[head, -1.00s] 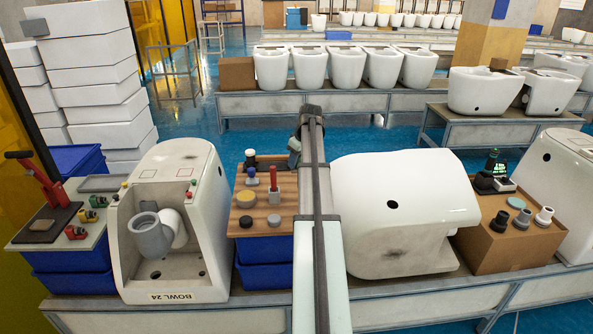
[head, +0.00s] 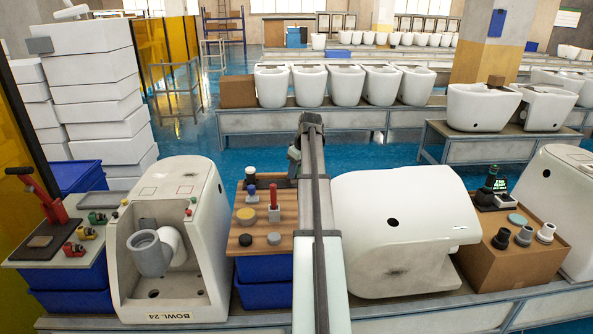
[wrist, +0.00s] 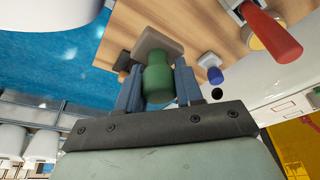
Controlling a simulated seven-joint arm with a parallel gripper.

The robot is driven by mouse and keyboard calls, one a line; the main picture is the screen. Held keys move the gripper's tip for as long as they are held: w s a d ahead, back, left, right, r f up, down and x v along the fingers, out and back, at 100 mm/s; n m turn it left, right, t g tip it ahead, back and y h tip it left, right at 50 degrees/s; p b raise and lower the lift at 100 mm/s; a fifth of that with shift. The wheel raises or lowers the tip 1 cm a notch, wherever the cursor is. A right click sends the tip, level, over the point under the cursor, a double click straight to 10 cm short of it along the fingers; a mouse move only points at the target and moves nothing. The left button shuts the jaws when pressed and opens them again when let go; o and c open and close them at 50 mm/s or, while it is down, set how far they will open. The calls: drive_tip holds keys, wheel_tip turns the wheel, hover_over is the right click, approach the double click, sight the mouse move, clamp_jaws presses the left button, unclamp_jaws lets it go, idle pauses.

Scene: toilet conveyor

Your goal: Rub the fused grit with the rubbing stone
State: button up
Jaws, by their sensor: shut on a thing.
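My gripper (wrist: 157,88) is shut on the green knob (wrist: 158,82) of the rubbing stone in the wrist view. A grey-beige block (wrist: 157,42), apparently the stone's face, lies just beyond the knob, over the wooden board (wrist: 205,28). I cannot tell whether the block touches the board. In the head view my gripper (head: 294,157) shows small at the board's back right, partly hidden by my arm. The fused grit cannot be made out for certain; faint dark smudges mark the lower side of the right white bowl (head: 375,200).
The wooden board (head: 240,228) holds a red-handled tool (head: 273,197), a yellow disc (head: 246,214) and dark pucks. Left of it, bowl 24 (head: 210,215) holds a grey pipe fitting (head: 148,255). A cardboard box (head: 500,268) with fittings stands at right.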

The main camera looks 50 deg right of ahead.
drive_tip(key=w+a+n, duration=0.1)
drive_tip(key=w+a, duration=0.4)
drive_tip(key=w+a+r+n, duration=0.1)
drive_tip(key=w+a, duration=0.4)
drive_tip(key=w+a+n, duration=0.1)
drive_tip(key=w+a, duration=0.4)
drive_tip(key=shift+w+a+r+y, duration=0.2)
drive_tip(key=shift+a+r+y, duration=0.15)
drive_tip(key=shift+y, duration=0.05)
drive_tip(key=w+a+r, duration=0.1)
drive_tip(key=w+a, duration=0.3)
drive_tip(key=w+a+r+n, duration=0.1)
drive_tip(key=w+a, duration=0.3)
drive_tip(key=w, duration=0.1)
drive_tip(key=w+a+r+n, duration=0.1)
drive_tip(key=w+a, duration=0.3)
drive_tip(key=w, duration=0.1)
drive_tip(key=shift+a+r+y, duration=0.15)
drive_tip(key=shift+r+y, duration=0.05)
drive_tip(key=shift+y, duration=0.1)
drive_tip(key=shift+w+d+r+m+h, duration=0.2)
drive_tip(key=shift+w+r+m, duration=0.25)
drive_tip(key=shift+w+m, duration=0.65)
drive_tip(key=shift+w+d+r+m+h, duration=0.1)
drive_tip(key=shift+w+r+m+h, duration=0.3)
drive_tip(key=shift+w, duration=1.25)
drive_tip(key=shift+w+d+r+m+h, duration=0.15)
drive_tip(key=shift+w+r+m, duration=0.3)
drive_tip(key=shift+w+m, duration=0.75)
